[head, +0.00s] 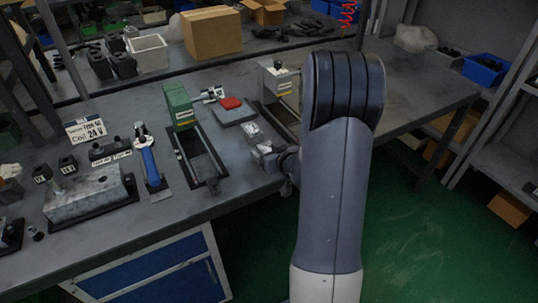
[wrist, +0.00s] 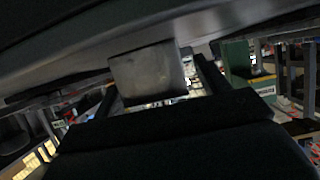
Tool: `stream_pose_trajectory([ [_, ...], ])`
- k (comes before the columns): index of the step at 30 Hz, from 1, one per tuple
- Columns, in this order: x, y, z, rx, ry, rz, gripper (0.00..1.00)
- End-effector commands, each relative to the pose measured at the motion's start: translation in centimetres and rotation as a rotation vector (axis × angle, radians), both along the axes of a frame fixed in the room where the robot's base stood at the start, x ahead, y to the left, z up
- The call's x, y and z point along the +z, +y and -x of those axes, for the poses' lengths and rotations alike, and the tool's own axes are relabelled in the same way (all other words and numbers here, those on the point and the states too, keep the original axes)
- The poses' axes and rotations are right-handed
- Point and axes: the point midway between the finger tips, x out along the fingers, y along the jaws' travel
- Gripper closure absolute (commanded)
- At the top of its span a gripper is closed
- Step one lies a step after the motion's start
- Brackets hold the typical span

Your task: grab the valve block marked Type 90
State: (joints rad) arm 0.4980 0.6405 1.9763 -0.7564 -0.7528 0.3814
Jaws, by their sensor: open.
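My gripper (head: 268,153) is open at the right end of the near bench, beyond the dark open frame and largely hidden by my own arm. Small silver parts show at its tip, and I cannot tell whether they belong to it. A grey metal block (head: 88,196) lies on a black base at the bench's left, well apart from my gripper. Small labels reading "Type" are on a black holder (head: 110,152) behind it; their numbers are too small to read surely. No "Type 90" mark is clearly legible. The wrist view shows a grey metal block face (wrist: 148,75) close up, mostly dark around it.
A sign (head: 85,130) reads "Coil 24 V". A blue-handled tool (head: 150,163), a green unit (head: 179,105) by a dark frame (head: 202,158), a red-topped box (head: 232,108) and a beige unit (head: 280,80) crowd the bench. Green floor (head: 440,240) is open at right.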

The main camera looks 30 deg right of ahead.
Motion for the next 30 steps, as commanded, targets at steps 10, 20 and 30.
stream_pose_trajectory([
  [10, 0.01, -0.01, 0.03, 0.000, 0.000, 0.000, 0.43],
  [20, 0.02, -0.01, 0.04, 0.000, 0.000, 0.000, 0.70],
  [30, 0.11, -0.03, 0.00, -0.001, -0.002, 0.000, 0.90],
])
